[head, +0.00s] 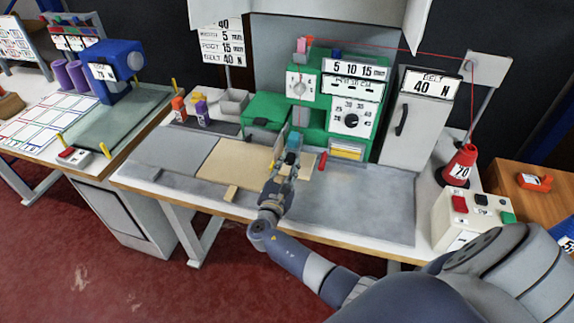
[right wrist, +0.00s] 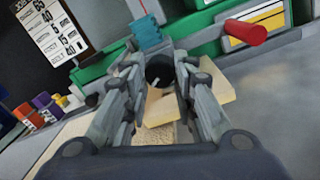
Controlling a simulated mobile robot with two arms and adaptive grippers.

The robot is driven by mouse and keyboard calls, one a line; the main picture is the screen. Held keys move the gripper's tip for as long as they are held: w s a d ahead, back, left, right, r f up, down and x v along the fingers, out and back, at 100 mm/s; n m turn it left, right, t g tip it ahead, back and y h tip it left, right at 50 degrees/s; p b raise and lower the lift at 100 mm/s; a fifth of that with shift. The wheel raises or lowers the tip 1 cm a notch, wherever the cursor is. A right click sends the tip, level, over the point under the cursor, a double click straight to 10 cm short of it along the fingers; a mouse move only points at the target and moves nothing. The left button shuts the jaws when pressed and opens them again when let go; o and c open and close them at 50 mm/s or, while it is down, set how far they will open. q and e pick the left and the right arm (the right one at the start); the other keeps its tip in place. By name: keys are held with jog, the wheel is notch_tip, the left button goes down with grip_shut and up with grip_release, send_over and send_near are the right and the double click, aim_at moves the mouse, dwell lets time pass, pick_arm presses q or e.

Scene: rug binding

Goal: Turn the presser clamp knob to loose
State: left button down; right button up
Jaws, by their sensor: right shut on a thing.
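My right gripper (head: 289,164) reaches in over the table to the front of the green machine (head: 312,120). In the right wrist view its fingers (right wrist: 160,66) are closed around a dark round knob (right wrist: 160,74) with a pale mark on its face, which looks like the presser clamp knob. A teal block (right wrist: 147,36) sits just behind and above the knob; it also shows in the head view (head: 294,141). The fingers hide the knob's sides, and I cannot read its setting. My left gripper is not in view.
A red handle (head: 322,161) sticks out to the right of my gripper. A grey plate (head: 350,205) is clear at right. A red thread cone (head: 460,166) stands farther right.

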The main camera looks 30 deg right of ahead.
jog(key=shift+w+d+r, duration=0.1)
jog(key=shift+r, duration=0.1)
jog(key=o, duration=0.8)
jog(key=shift+f, duration=0.15)
jog(key=shift+s+a+f, duration=0.15)
jog(key=shift+s+a, duration=0.15)
jog(key=shift+a, duration=0.1)
jog(key=v, duration=1.1)
jog(key=shift+a, duration=0.1)
